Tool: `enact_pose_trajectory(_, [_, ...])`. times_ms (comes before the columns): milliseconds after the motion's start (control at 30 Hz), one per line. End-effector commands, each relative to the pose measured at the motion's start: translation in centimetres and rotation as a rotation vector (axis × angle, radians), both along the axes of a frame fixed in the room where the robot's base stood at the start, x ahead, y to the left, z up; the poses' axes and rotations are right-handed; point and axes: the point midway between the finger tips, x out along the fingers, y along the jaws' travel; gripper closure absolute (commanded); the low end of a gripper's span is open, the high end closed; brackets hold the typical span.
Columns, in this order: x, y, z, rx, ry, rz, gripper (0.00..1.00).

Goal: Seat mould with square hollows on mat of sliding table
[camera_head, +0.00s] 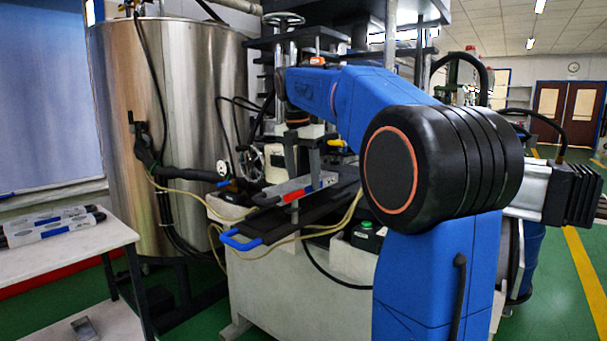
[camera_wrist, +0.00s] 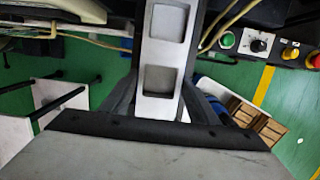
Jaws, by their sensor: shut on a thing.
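The light grey mould (camera_wrist: 162,104) has square hollows along its length in the wrist view. It also shows in the head view as a grey bar (camera_head: 276,194) with red and blue marks. My gripper (camera_wrist: 162,110) is shut on it, one dark finger on each side. In the head view my gripper (camera_head: 303,165) points down over the sliding table. The dark mat (camera_head: 322,210) of the sliding table lies beneath the mould, with a blue handle (camera_head: 240,241) at its front left. I cannot tell whether the mould touches the mat. My gripper hides part of the mould.
A large steel tank (camera_head: 175,130) stands left of the machine. A white side table (camera_head: 75,250) at the left holds wrapped bars (camera_head: 50,225). A control box with a green button (camera_head: 367,228) is right of the mat. Hoses hang around the machine.

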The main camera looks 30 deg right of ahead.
Motion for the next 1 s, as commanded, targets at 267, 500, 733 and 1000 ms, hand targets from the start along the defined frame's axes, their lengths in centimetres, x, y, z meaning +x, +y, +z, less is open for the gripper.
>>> enact_pose_trajectory(267, [0.0, 0.0, -1.3, -0.001, -0.001, 0.000, 0.93])
enact_pose_trajectory(500, [0.0, 0.0, -2.5, 0.000, -0.002, 0.000, 0.93])
enact_pose_trajectory(733, [0.0, 0.0, -3.4, -0.001, -0.001, 0.000, 0.93])
enact_pose_trajectory(1000, [0.0, 0.0, -3.8, -0.001, -0.003, 0.000, 0.93])
